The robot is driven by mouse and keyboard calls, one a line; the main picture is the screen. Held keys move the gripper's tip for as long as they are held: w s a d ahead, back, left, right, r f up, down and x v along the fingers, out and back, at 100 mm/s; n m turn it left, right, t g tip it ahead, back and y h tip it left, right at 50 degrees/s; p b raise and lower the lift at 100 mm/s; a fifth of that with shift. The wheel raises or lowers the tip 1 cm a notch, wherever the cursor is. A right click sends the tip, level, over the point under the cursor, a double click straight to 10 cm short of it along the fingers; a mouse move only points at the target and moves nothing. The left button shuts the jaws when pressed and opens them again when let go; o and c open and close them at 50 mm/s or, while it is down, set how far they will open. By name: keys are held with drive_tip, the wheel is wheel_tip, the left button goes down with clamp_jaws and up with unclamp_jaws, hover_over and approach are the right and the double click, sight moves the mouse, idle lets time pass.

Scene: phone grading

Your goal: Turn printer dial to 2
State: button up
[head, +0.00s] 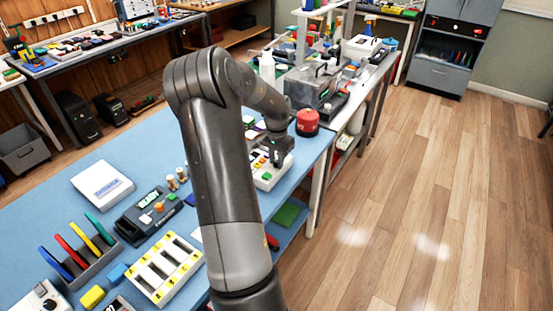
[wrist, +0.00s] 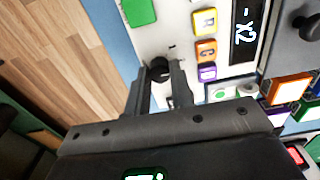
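The white device with the dial, which I take for the printer (wrist: 180,22), lies under my gripper. In the head view its lower part (head: 264,184) shows beside my gripper (head: 283,160). Its round black dial (wrist: 159,68) sits near the panel's edge. In the wrist view my gripper (wrist: 159,76) has its two fingers apart, one on each side of the dial. Whether they touch it is unclear. A small tick mark is printed beside the dial. A dark display (wrist: 245,30) shows sideways white characters, seemingly "X2" with a dash. The dial is hidden in the head view.
Lettered coloured buttons (wrist: 205,47) and a green patch (wrist: 139,12) are close to the dial. A black-and-grey device (head: 150,212) and a white tray (head: 164,268) lie on the blue table. Open floor is at right.

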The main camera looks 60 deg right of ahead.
sight(276, 161)
drive_tip(key=o, duration=0.4)
drive_tip(key=shift+o, duration=0.2)
wheel_tip(276, 161, up, 11)
idle(0.3)
drive_tip(key=shift+a, duration=0.1)
idle(0.4)
drive_tip(key=w+a+r+n+t, duration=0.1)
drive_tip(key=w+a+r+n, duration=0.2)
drive_tip(key=a, duration=0.6)
drive_tip(key=w+a+r+n+t, duration=0.15)
drive_tip(key=a+r, duration=0.25)
drive_tip(key=a, duration=0.5)
drive_tip(key=w+a+r+n, duration=0.2)
drive_tip(key=a+r+n, duration=0.2)
drive_tip(key=a, duration=0.5)
drive_tip(key=s+a+r+n+t, duration=0.1)
drive_tip(key=s+a+n, duration=0.3)
drive_tip(key=a, duration=0.7)
drive_tip(key=s+a+r+n+t, duration=0.1)
drive_tip(key=s+a+n+t, duration=0.1)
drive_tip(key=s+a+n, duration=0.3)
drive_tip(key=s+a, duration=0.3)
drive_tip(key=a, duration=0.3)
drive_tip(key=shift+s+a, duration=0.15)
drive_tip(key=shift+a, duration=0.15)
